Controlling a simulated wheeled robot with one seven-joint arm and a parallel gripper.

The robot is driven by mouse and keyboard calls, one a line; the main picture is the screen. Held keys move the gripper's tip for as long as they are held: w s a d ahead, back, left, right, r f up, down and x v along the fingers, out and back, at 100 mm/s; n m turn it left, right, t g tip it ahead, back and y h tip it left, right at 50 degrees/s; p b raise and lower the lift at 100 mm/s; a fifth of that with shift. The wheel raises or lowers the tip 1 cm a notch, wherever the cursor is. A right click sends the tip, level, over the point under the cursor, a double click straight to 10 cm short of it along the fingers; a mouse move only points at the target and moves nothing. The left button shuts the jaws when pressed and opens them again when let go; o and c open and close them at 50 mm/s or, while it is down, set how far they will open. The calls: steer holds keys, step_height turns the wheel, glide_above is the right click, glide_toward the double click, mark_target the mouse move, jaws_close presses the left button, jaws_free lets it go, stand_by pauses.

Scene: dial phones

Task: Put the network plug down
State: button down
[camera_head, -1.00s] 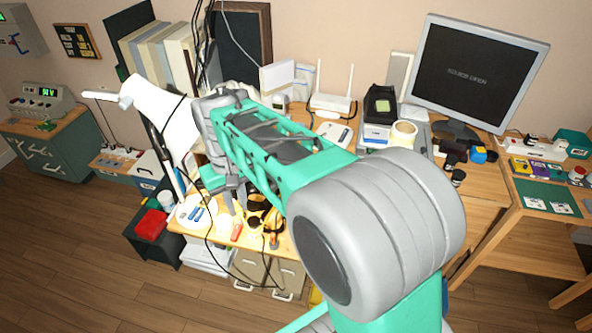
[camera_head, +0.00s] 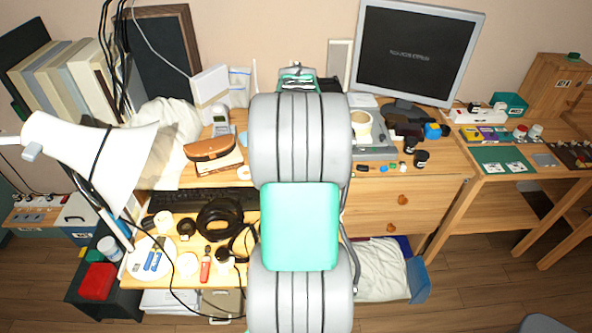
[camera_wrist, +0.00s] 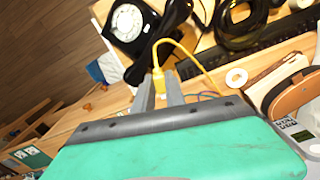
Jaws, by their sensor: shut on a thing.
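The yellow network plug (camera_wrist: 158,80) is between my fingers in the wrist view, and its yellow cable (camera_wrist: 186,51) arcs up and away to the right. My gripper (camera_wrist: 160,84) is shut on the plug, over the wooden desk. Whether the plug touches the desk is unclear. A black dial phone (camera_wrist: 127,22) with a white dial lies just beyond the fingertips. In the head view my own arm covers the middle of the desk and hides the gripper and plug.
The desk holds a black keyboard (camera_head: 190,198), a black cable coil (camera_head: 219,219), a brown case (camera_head: 209,148) and a white lamp (camera_head: 85,150) at left. A monitor (camera_head: 415,50) stands at the back right. The desk's right front (camera_head: 430,172) has bare wood.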

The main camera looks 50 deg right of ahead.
steer(key=w+d+f+p, duration=0.1)
steer(key=w+d+f, duration=0.1)
steer(key=d+f, duration=0.1)
steer(key=w+d+f+p, duration=0.1)
steer(key=w+d+f, duration=0.1)
steer(key=d+f, duration=0.1)
steer(key=w+d+f+p, duration=0.1)
steer(key=w+d+f, duration=0.1)
steer(key=d, duration=0.3)
steer(key=shift+w+f, duration=0.2)
steer(key=shift+f, duration=0.2)
steer(key=shift+w+d+f, duration=0.1)
steer(key=shift+f, duration=0.2)
step_height(320, 180, down, 3)
steer(key=shift+d+f+p, duration=0.1)
steer(key=shift+d+p, duration=0.05)
steer(key=shift+p, duration=0.65)
steer(key=shift+f, duration=0.2)
steer(key=c, duration=1.8)
jaws_free()
steer(key=shift+f+b, duration=0.1)
steer(key=shift+b, duration=0.25)
steer(key=shift+c, duration=0.2)
steer(key=o, duration=0.5)
steer(key=shift+c, duration=0.2)
